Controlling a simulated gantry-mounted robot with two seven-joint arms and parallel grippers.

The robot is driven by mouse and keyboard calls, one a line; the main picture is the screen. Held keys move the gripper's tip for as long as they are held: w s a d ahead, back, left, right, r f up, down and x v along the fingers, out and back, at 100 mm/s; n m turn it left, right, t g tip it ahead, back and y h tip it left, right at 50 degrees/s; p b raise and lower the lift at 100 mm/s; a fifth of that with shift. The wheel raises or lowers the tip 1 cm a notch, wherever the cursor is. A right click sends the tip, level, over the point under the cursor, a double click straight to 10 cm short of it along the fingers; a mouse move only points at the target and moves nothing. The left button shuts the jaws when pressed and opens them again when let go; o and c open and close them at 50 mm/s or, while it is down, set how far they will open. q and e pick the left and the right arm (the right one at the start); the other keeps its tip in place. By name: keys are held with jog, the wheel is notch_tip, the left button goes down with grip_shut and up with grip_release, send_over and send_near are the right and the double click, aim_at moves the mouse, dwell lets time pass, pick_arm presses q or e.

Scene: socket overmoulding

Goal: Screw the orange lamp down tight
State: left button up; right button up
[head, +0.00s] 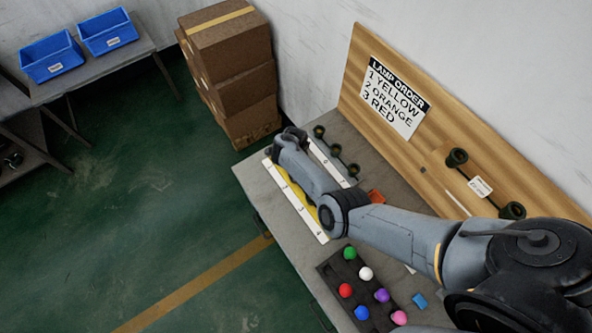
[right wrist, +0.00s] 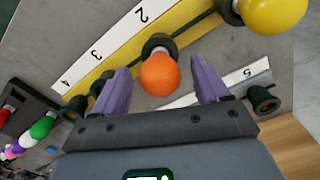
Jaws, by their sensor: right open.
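In the right wrist view the orange lamp (right wrist: 160,76) sits at a dark green socket (right wrist: 158,42) on the yellow strip. I cannot tell how deep it is seated. My right gripper (right wrist: 160,66) is open, with one purple finger on each side of the lamp and visible gaps between. A yellow lamp (right wrist: 274,12) sits in the neighbouring socket at the top right. In the head view my right arm covers the orange lamp and the gripper. My left gripper is not in view.
White numbered strips (right wrist: 105,45) flank the yellow one, with an empty socket (right wrist: 262,98) near the 5. A dark tray (head: 338,268) holds several coloured lamps. The wooden board (head: 440,165) carries a lamp order sign (head: 393,97): yellow, orange, red. Cardboard boxes (head: 230,75) stand beyond the table.

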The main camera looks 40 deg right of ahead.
jog(key=shift+r+n+p, duration=0.2)
jog(key=shift+n+p, duration=0.4)
jog(key=shift+n, duration=0.3)
jog(key=shift+n+p, duration=0.3)
jog(key=shift+n, duration=0.4)
jog(key=n+p, duration=0.1)
jog(key=n, duration=0.2)
jog(key=shift+n, duration=0.4)
jog(key=n+p, duration=0.1)
jog(key=n, duration=0.3)
jog(key=shift+f, duration=0.1)
jog(key=n+p, duration=0.1)
jog(key=n, duration=0.4)
jog(key=shift+n, duration=0.4)
jog(key=n, duration=0.2)
jog(key=shift+d+n, duration=0.1)
jog(key=shift+n, duration=0.2)
jog(key=n, duration=0.3)
jog(key=shift+f+n, duration=0.1)
jog(key=shift+n, duration=0.2)
